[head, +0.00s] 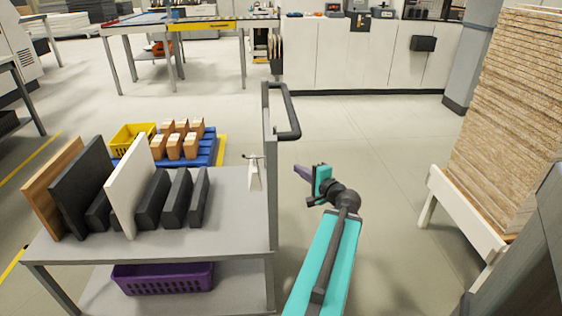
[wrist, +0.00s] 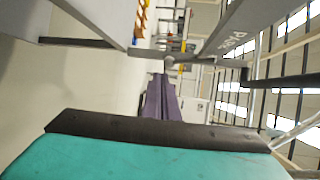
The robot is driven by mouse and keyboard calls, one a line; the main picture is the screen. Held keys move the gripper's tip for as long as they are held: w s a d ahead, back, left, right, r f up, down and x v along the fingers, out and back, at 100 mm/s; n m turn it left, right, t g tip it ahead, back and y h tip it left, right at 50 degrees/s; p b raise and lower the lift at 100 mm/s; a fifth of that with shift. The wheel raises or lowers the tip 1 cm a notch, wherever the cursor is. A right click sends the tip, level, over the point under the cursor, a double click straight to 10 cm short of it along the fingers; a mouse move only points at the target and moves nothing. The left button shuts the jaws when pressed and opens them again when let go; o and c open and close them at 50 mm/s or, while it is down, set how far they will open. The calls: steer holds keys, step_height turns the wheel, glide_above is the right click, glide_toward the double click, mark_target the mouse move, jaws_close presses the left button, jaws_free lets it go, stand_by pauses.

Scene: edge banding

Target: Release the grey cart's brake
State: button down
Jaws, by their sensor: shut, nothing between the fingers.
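The grey cart (head: 235,215) stands at the left in the head view, with a flat top, a lower shelf and a dark push handle (head: 290,118) at its right end. I cannot make out its brake in the head view. My gripper (head: 303,173) is to the right of the cart's end post, below the handle in the picture and apart from the cart. Its purple fingers (wrist: 160,100) are together and empty in the wrist view. Beyond them, a grey rounded part (wrist: 169,63) joins grey bars; I cannot tell whether it is the brake.
Upright panels (head: 130,185), dark blocks and a small white bottle (head: 254,175) are on the cart, a purple basket (head: 165,277) below. A board stack (head: 515,110) on a white stand is at the right. The floor (head: 365,135) between is clear.

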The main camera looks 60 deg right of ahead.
steer(key=shift+d, duration=0.1)
stand_by(0.3)
steer(key=b+x, duration=0.2)
steer(key=x, duration=1.1)
steer(key=shift+w+b, duration=0.25)
steer(key=shift+b, duration=0.05)
steer(key=shift+f, duration=0.1)
stand_by(0.3)
